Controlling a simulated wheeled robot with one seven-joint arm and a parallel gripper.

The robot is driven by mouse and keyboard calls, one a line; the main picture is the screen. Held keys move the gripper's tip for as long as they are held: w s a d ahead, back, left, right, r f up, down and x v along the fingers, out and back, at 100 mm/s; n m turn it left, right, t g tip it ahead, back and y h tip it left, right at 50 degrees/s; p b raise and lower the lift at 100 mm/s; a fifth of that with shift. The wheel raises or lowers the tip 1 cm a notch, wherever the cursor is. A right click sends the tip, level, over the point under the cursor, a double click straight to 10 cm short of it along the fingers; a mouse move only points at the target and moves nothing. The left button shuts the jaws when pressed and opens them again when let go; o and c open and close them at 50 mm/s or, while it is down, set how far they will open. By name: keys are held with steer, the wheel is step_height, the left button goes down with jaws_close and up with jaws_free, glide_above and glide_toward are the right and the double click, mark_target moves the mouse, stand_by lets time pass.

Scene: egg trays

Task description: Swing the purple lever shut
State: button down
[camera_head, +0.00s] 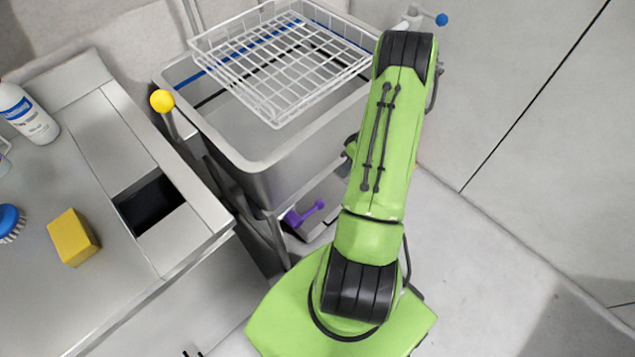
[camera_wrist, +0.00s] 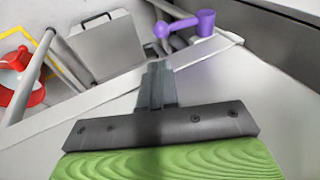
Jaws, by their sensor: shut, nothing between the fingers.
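The purple lever (camera_head: 305,214) is low under the front of the steel basin in the head view, partly framed by the basin's legs. In the wrist view the purple lever (camera_wrist: 186,24) shows at the top, with a round hub at its right and a thinner arm ending in a ball at its left. My gripper (camera_wrist: 156,70) is shut and empty. Its fingertips are just below and left of the lever in the picture; I cannot tell whether they touch it. In the head view my green arm hides the gripper.
The steel basin (camera_head: 262,163) holds a white wire basket (camera_head: 270,118). A yellow ball knob (camera_head: 162,101) stands at its left. The counter at left carries a yellow sponge (camera_head: 73,237), a blue brush (camera_head: 10,222) and a white bottle (camera_head: 27,115). A red ring-shaped part (camera_wrist: 36,96) shows in the wrist view.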

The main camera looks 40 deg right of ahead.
mark_target(322, 202)
steer(key=b+x, duration=0.3)
steer(key=x, duration=1.1)
steer(key=shift+s, duration=0.15)
steer(key=shift+a, duration=0.15)
